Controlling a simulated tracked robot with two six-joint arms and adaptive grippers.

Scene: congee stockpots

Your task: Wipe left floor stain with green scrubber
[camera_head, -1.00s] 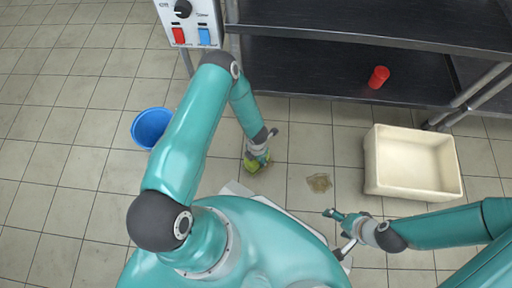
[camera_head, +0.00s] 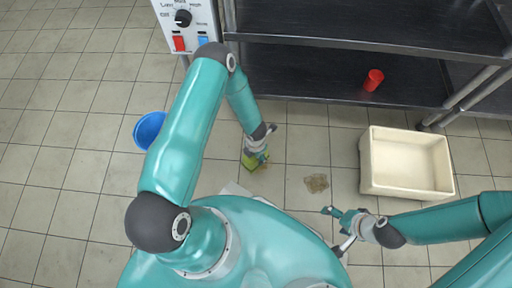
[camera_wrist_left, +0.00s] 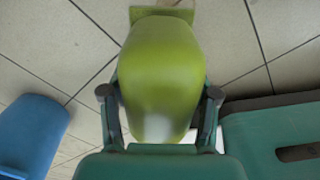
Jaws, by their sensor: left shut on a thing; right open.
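The green scrubber (camera_head: 250,161) is held low at the floor by my left gripper (camera_head: 258,147). In the left wrist view, the scrubber (camera_wrist_left: 160,65) sits between both fingers of the left gripper (camera_wrist_left: 159,96), with its flat pad at the far end. A small brownish patch, the left stain (camera_head: 265,166), shows at the scrubber's right edge; the rest is hidden under it. A second brown stain (camera_head: 316,183) lies uncovered on the tiles farther right. My right gripper (camera_head: 336,231) is open and empty below that stain.
A cream bin (camera_head: 367,178) stands at right. A dark shelf (camera_head: 300,85) with a red cup (camera_head: 373,80) is behind.

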